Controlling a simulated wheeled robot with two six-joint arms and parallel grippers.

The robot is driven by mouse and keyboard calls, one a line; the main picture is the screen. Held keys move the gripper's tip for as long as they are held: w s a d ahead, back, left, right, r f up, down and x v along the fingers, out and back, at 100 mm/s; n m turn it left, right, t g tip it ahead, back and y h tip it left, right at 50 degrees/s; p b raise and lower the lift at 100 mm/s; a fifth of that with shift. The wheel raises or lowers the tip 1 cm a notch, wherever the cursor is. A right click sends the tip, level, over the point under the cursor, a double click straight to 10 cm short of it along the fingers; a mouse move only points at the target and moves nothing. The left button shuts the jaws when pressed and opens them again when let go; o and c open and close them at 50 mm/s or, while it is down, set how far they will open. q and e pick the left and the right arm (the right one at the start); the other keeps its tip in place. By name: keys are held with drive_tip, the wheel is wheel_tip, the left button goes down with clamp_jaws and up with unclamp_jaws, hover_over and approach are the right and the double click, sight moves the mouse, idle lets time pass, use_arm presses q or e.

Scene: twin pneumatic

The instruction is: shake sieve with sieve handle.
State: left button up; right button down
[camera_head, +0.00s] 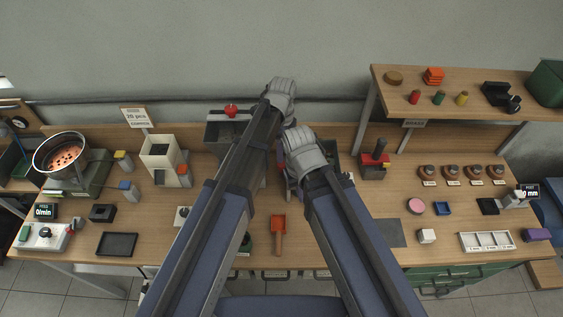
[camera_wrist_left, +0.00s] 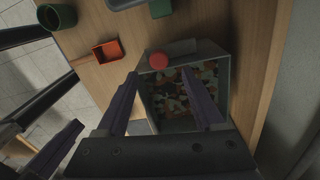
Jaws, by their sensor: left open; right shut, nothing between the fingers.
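A round metal pan (camera_head: 60,153) with orange-red pieces in it is tilted on a stand at the far left; it looks like the sieve, but I cannot be sure. No separate sieve handle can be made out. My left gripper (camera_head: 282,97) is over the middle back of the bench; in the left wrist view its fingers (camera_wrist_left: 158,103) are open above a grey box (camera_wrist_left: 229,85) of mixed coloured pieces, with nothing between them. A red round knob (camera_wrist_left: 158,61) is at the box's edge. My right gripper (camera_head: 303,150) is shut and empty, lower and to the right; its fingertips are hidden.
An orange scoop (camera_head: 279,236) lies at the bench's front middle. A grey bin with a red knob (camera_head: 231,110) stands left of my left arm. A control box (camera_head: 43,236) is at the front left. A shelf (camera_head: 455,107) overhangs the back right.

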use_arm(q)
drive_tip(key=f+b, duration=0.5)
drive_tip(key=f, duration=0.1)
drive_tip(key=shift+s+f, duration=0.1)
drive_tip(key=shift+s, duration=0.1)
clamp_jaws()
idle(0.4)
idle(0.9)
